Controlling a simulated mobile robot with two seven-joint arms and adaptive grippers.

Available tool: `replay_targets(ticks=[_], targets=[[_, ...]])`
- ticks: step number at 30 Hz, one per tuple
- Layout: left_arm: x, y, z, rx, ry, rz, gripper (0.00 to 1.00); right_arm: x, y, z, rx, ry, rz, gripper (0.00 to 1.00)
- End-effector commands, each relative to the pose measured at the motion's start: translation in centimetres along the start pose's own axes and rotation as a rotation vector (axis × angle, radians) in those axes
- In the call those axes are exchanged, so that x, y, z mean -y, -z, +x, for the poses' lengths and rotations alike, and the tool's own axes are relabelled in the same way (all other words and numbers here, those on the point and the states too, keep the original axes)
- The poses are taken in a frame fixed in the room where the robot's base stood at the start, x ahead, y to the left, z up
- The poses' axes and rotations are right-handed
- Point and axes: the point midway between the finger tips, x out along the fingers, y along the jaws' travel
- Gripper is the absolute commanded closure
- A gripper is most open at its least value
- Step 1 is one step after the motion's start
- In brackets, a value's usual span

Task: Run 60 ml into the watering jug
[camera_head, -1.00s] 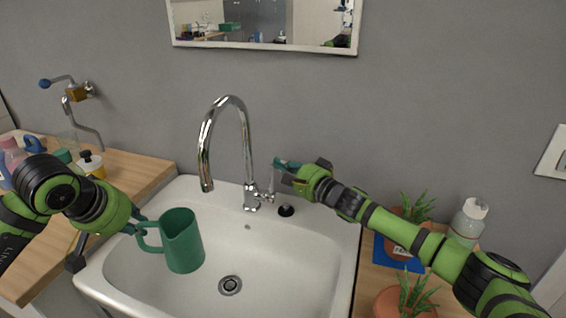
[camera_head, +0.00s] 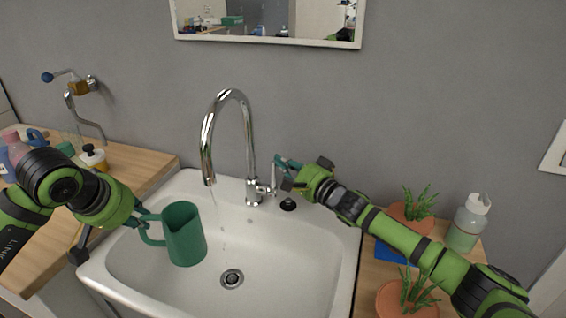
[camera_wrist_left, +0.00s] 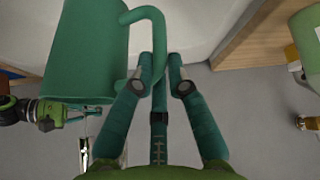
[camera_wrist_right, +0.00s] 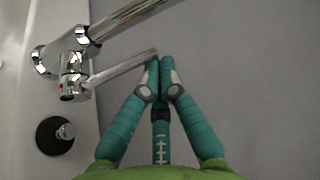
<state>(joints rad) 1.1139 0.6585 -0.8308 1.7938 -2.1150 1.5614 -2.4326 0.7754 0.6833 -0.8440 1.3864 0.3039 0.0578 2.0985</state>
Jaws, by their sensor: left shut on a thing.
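The green watering jug (camera_head: 186,236) is upright over the left part of the white sink, its handle to the left. My left gripper (camera_head: 143,222) is shut on the jug's handle (camera_wrist_left: 158,40). The chrome tap (camera_head: 250,150) arches over the sink, its spout end above and just right of the jug's rim. A thin, broken trickle of water (camera_head: 222,218) shows below the spout, to the right of the jug; the jug's inside is hidden. My right gripper (camera_head: 279,163) has its fingertips together, touching the end of the tap lever (camera_wrist_right: 122,70).
The sink (camera_head: 270,268) has a drain (camera_head: 231,278) right of the jug and a black knob (camera_head: 288,204) behind. Potted plants (camera_head: 408,298) and a soap bottle (camera_head: 468,222) stand on the right counter. Bottles crowd the left counter; a mirror (camera_head: 270,42) hangs above.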

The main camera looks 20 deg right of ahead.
Motion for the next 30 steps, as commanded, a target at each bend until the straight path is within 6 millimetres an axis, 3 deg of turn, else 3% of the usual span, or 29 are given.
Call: replay_targets(ticks=[8, 19, 30], targets=[[0.0, 0.0, 0.0, -0.001, 0.000, 0.000, 1.00, 0.0, 0.6, 0.5, 0.001, 0.001, 0.000, 1.00], [0.0, 0.0, 0.0, -0.001, 0.000, 0.000, 1.00, -0.2, 3.3, 2.5, -0.001, 0.000, -0.002, 1.00], [0.0, 0.0, 0.0, -0.001, -0.001, 0.000, 1.00, -0.2, 3.1, -3.0, 0.000, -0.003, 0.001, 1.00]])
